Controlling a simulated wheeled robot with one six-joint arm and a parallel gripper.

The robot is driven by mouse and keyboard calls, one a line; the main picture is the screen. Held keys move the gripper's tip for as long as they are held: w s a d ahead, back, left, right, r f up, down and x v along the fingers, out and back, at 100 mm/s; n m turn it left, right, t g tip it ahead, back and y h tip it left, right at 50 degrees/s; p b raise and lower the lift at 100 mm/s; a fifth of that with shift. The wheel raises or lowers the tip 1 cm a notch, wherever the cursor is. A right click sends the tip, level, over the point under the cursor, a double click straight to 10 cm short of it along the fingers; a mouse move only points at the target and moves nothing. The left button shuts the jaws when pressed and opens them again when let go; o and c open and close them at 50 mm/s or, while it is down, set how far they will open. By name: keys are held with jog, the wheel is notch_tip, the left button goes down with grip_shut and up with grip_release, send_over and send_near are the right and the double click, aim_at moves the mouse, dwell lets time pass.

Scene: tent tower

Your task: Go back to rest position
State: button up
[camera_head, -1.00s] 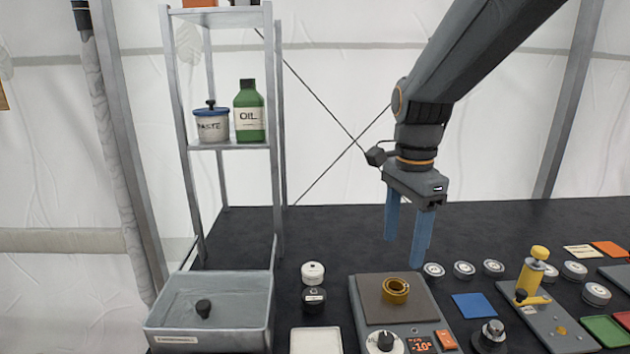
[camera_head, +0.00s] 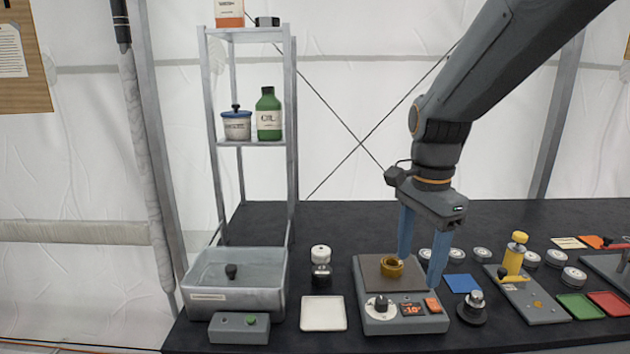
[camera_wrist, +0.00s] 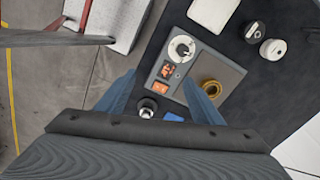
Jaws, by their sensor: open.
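My gripper (camera_head: 422,262) is open and empty, with its two blue fingers pointing down. In the head view it hangs above the right part of the grey heating device (camera_head: 372,320). A brass ring (camera_head: 391,266) sits on the device's brown plate. The ring also shows in the wrist view (camera_wrist: 211,88), near the tip of the right finger but apart from it in height as far as I can tell. The device has a white dial, a small display and an orange switch.
A shelf (camera_head: 250,143) with a paste jar and a green oil bottle (camera_head: 269,115) stands at left. A grey basin (camera_head: 235,300), a white tray (camera_head: 323,314), a blue pad (camera_head: 462,284), a yellow-handled press (camera_head: 513,255) and several round tins crowd the black table. Its back is clear.

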jog(key=s+f+n+t, duration=0.1)
jog(key=s+f+n, duration=0.8)
jog(key=f+n, duration=0.3)
jog(key=shift+f+n, duration=0.3)
jog(key=shift+n, duration=0.9)
dwell(0.4)
